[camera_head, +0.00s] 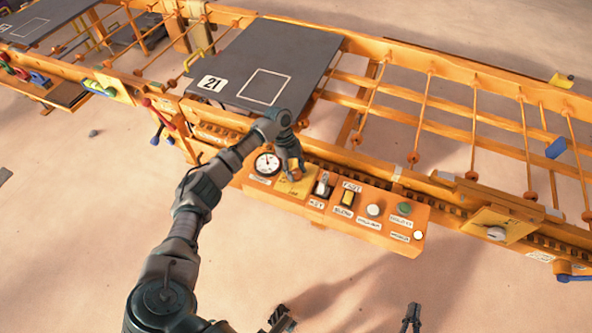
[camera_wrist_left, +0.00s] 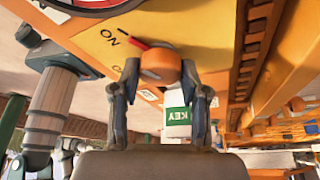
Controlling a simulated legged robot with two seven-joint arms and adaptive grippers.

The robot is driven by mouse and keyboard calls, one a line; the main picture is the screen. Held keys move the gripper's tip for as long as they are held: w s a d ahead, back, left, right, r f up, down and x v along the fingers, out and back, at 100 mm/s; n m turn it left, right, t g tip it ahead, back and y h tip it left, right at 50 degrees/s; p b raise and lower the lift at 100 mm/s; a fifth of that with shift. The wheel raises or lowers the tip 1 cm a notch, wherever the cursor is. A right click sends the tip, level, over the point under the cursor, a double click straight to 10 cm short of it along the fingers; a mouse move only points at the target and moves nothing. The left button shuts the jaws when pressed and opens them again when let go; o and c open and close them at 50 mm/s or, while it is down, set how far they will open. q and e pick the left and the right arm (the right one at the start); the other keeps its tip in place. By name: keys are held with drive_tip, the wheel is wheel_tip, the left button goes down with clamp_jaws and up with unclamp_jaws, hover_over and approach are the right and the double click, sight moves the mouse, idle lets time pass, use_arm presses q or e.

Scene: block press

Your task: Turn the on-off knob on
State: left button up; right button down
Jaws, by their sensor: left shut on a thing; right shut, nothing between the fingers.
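The orange on-off knob (camera_wrist_left: 160,66) sits on a yellow plate (camera_wrist_left: 88,38) on the control box. My left gripper (camera_wrist_left: 160,88) is shut on it, with one finger on each side. In the wrist view the knob's red pointer lies toward the upper left, close to the ON mark; the other label is mostly hidden by a finger. In the head view my left gripper (camera_head: 293,170) reaches down over the knob and covers much of it. My right gripper (camera_head: 411,314) is shut and empty at the bottom edge, apart from the box.
The orange control box (camera_head: 378,238) carries a round gauge (camera_head: 267,164) left of the knob and a key switch (camera_head: 322,187) right of it, then a yellow switch (camera_head: 347,198) and several buttons. A dark plate numbered 21 (camera_head: 290,50) lies behind. Sandy ground in front is open.

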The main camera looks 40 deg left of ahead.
use_arm(q)
drive_tip(key=o, duration=1)
drive_tip(key=shift+w+a+r, duration=0.1)
drive_tip(key=shift+r, duration=0.05)
drive_tip(key=shift+c, duration=0.2)
drive_tip(key=shift+o, duration=0.8)
drive_tip(key=shift+a+r, duration=0.1)
drive_tip(key=v, duration=1.1)
drive_tip(key=shift+a+r, duration=0.15)
drive_tip(key=shift+a, duration=0.05)
